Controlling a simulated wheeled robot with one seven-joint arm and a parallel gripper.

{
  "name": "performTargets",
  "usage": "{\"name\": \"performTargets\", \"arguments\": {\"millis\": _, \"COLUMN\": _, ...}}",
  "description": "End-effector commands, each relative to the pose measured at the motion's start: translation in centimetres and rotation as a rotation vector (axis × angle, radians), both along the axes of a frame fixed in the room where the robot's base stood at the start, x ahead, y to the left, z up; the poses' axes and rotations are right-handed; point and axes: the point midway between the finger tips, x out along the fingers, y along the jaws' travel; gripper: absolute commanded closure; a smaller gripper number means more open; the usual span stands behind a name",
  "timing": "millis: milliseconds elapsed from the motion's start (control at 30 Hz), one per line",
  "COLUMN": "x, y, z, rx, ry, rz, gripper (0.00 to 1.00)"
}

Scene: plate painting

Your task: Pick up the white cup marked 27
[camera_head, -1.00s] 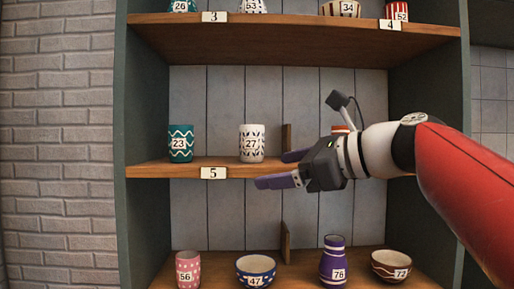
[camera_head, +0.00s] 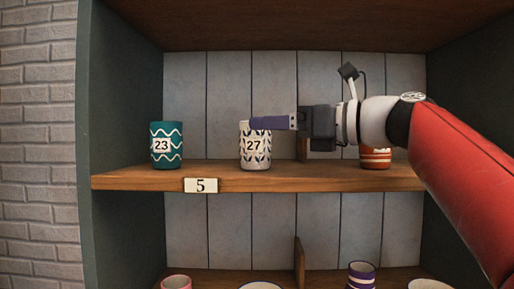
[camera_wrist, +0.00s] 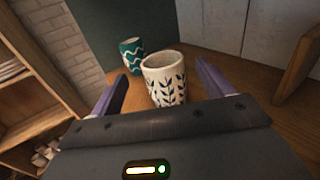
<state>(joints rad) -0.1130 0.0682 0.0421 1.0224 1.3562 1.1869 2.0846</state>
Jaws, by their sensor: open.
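The white cup marked 27 (camera_head: 254,152) stands upright on the middle shelf, with a dark leaf pattern. My gripper (camera_head: 262,123) reaches in from the right at the height of the cup's upper part, and a purple finger covers part of its rim. In the wrist view the white cup (camera_wrist: 164,82) stands between the two spread purple fingers of my gripper (camera_wrist: 160,88). The fingers are open, and the cup is not gripped. Whether a finger touches it cannot be told.
A teal cup marked 23 (camera_head: 166,146) stands to the left on the same shelf (camera_head: 130,178); it also shows in the wrist view (camera_wrist: 132,55). A red striped cup (camera_head: 375,158) is at the right, partly behind my arm. A wooden divider (camera_head: 302,148) stands between.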

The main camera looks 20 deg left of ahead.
Motion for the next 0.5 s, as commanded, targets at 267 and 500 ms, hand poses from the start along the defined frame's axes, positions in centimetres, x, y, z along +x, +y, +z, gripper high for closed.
{"name": "performTargets", "arguments": {"millis": 267, "x": 1.4, "y": 3.8, "z": -0.3, "rx": -0.001, "ry": 0.0, "rz": 0.004, "gripper": 0.2}}
{"name": "performTargets", "arguments": {"millis": 500, "x": 1.7, "y": 5.0, "z": -0.4, "rx": 0.0, "ry": -0.001, "rz": -0.001, "gripper": 0.2}}
